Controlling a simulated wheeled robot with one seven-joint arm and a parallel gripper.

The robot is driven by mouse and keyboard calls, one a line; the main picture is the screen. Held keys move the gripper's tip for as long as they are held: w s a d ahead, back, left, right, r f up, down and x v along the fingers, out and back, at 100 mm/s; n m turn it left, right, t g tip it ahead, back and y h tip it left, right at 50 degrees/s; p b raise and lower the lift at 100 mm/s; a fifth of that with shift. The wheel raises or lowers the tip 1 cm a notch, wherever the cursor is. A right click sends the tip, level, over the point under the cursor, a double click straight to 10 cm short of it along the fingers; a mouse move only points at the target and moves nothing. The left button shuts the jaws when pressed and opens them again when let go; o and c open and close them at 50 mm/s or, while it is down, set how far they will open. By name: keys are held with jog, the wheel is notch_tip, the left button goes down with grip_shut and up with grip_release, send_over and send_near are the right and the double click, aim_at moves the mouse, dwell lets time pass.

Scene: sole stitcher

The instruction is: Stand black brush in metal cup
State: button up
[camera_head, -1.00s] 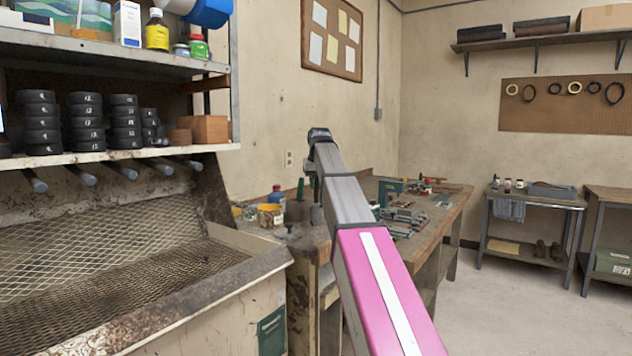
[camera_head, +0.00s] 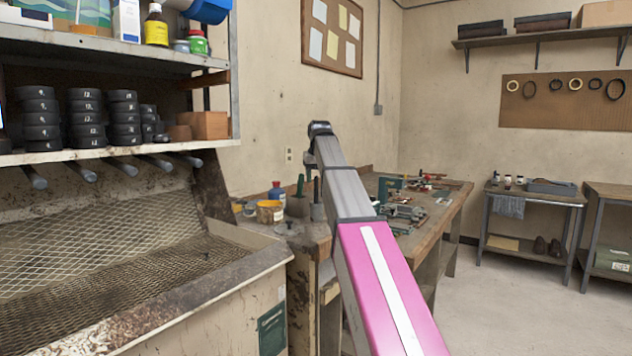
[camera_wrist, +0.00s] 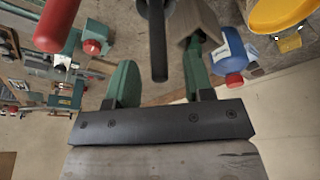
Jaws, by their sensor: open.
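My gripper (camera_wrist: 158,78) is open above the workbench, one green-padded finger on each side of the wrist view. A slim black handle (camera_wrist: 158,40), likely the black brush, shows between and beyond the fingers. I cannot tell whether it touches either one. In the head view, a dark upright stick (camera_head: 317,188), likely the same brush, rises from a grey base (camera_head: 318,212) below the arm's end. Its lower end is unclear in both views. A grey-brown holder (camera_head: 298,206) with a green handle stands to its left. I cannot tell which grey item is the metal cup.
A blue bottle with a red cap (camera_wrist: 232,58) and a yellow tub (camera_wrist: 282,14) are close at right in the wrist view. A red handle (camera_wrist: 58,22) is at left. Tools and a green machine (camera_head: 388,187) occupy the bench farther right.

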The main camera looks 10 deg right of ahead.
jog(key=v, duration=0.9)
jog(key=shift+r, duration=0.15)
